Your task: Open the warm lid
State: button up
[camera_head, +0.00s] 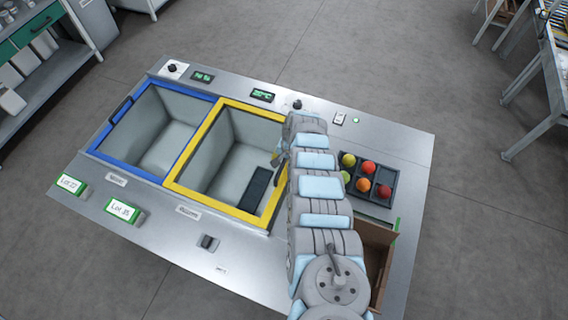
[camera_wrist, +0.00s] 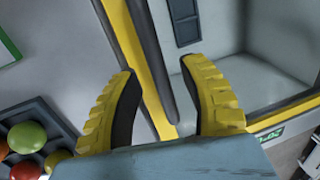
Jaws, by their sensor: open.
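The yellow-framed lid (camera_head: 201,133) lies flat over the right-hand bay of the console; I cannot tell whether a clear pane fills it. Its yellow edge also shows in the wrist view (camera_wrist: 122,30), with a dark bar (camera_wrist: 157,60), seemingly its handle, along it. My gripper (camera_wrist: 165,100) is open, one yellow finger on each side of the bar and edge; contact cannot be told. In the head view my gripper (camera_head: 277,158) is mostly hidden by my arm at the lid's right side. A dark slab (camera_head: 257,189) shows within the bay.
A blue-framed bay (camera_head: 112,162) with a dark handle stands left of the yellow one. A dark tray (camera_head: 378,210) of coloured tomatoes and an open brown box (camera_head: 388,258) lie right of my arm. Small displays and knobs line the console's far edge.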

jog(key=shift+f, duration=0.15)
grip_shut()
jog(key=shift+f, duration=0.1)
dwell(0.3)
